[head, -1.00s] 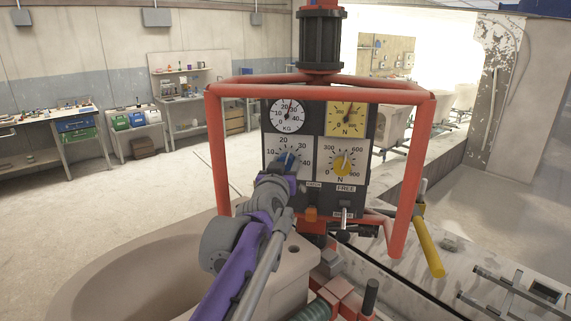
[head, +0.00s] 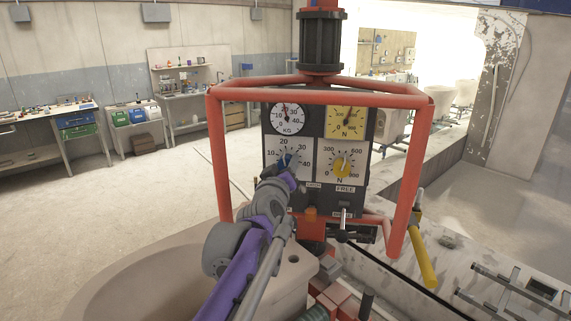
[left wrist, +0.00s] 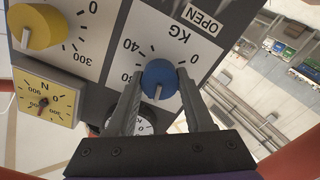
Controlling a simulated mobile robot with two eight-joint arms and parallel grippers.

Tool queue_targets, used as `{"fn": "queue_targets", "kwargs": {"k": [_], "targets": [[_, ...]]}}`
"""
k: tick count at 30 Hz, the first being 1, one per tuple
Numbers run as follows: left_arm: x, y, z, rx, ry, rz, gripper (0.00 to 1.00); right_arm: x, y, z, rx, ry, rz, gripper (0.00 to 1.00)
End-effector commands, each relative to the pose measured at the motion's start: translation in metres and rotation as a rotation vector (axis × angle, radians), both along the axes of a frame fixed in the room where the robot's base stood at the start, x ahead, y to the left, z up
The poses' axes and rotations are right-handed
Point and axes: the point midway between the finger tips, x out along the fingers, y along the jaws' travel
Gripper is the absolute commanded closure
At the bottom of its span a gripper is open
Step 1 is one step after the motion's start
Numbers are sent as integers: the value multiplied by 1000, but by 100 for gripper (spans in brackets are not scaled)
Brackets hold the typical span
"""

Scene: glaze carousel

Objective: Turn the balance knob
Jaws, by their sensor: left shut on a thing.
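A blue knob (head: 285,160) sits on a white dial marked KG on the upright control panel (head: 311,193). My left gripper (head: 287,168) reaches the panel from below left and covers part of this knob. In the left wrist view, the gripper's fingers (left wrist: 160,88) lie on either side of the blue knob (left wrist: 159,76) and are shut on it. The knob's pale pointer line shows between the fingers. A yellow knob (head: 343,166) on an N dial is to its right, untouched. My right gripper is not in view.
A KG gauge (head: 287,118) and a yellow N gauge (head: 347,121) are above the knobs. A red tube frame (head: 216,150) surrounds the panel. Below are an orange block (head: 311,214) and a small lever (head: 344,222). A yellow-handled lever (head: 425,255) hangs at right.

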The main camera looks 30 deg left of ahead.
Motion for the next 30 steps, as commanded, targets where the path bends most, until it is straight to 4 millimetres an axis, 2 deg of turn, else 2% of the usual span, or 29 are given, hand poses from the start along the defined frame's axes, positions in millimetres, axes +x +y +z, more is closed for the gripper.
{"fn": "queue_targets", "kwargs": {"k": [14, 15, 18, 19, 30], "targets": [[0, 0, 1, -16, -7, 1, 100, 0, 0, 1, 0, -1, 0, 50], [0, 0, 1, -16, -7, 1, 41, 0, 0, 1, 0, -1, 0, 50], [0, 0, 1, -15, -6, 1, 23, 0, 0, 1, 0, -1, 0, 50], [0, 0, 1, -15, -6, 1, 18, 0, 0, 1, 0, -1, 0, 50], [-4, -1, 0, -15, -5, 0, 18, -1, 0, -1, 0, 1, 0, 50]]}}
